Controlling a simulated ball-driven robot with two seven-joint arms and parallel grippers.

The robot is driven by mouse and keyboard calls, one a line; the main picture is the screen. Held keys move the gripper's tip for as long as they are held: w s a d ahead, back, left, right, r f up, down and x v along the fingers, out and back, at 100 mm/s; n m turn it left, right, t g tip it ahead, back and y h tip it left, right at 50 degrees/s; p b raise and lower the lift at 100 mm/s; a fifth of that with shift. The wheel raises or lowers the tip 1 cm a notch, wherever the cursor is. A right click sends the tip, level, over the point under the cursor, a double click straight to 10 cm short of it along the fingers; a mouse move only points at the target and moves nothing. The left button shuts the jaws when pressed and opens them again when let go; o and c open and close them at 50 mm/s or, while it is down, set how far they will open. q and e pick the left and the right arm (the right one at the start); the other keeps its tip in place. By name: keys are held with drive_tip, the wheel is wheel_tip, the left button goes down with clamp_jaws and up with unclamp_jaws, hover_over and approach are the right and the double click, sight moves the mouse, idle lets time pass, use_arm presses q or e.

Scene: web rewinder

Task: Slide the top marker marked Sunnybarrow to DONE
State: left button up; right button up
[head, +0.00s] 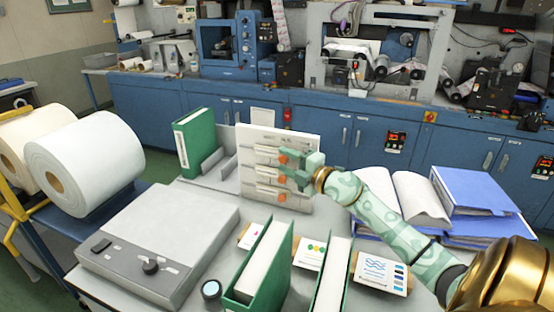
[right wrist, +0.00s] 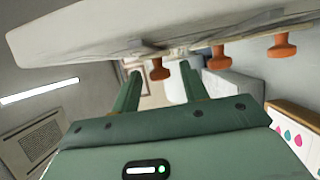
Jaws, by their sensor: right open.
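A white upright board (head: 257,137) stands on the grey table in the head view. It carries three rows, each with an orange-knobbed marker: top marker (head: 283,157), middle marker (head: 281,177) and bottom marker (head: 281,197). The lettering is too small to read. My right gripper (head: 292,168) is open at the board's right part, close to the top and middle knobs. In the right wrist view, one orange knob (right wrist: 160,69) appears between the fingertips of my right gripper (right wrist: 160,76); whether they touch is unclear. Two further knobs are to the right. My left gripper is out of view.
A green binder (head: 194,141) stands left of the board. Two green binders (head: 262,262) stand at the table's front, with picture cards beside them. A grey control box (head: 160,240) fills the left. Blue binders (head: 475,190) and an open book (head: 420,200) lie right.

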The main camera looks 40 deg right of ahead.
drive_tip(key=w, duration=0.3)
drive_tip(key=shift+w+a+b, duration=0.2)
drive_tip(key=shift+w+b, duration=0.15)
drive_tip(key=shift+w, duration=0.05)
clamp_jaws()
drive_tip(key=s, duration=0.1)
drive_tip(key=s+d, duration=0.1)
drive_tip(key=s, duration=0.1)
drive_tip(key=s+d+p, duration=0.1)
drive_tip(key=shift+s+d+f, duration=0.15)
drive_tip(key=shift+s, duration=0.15)
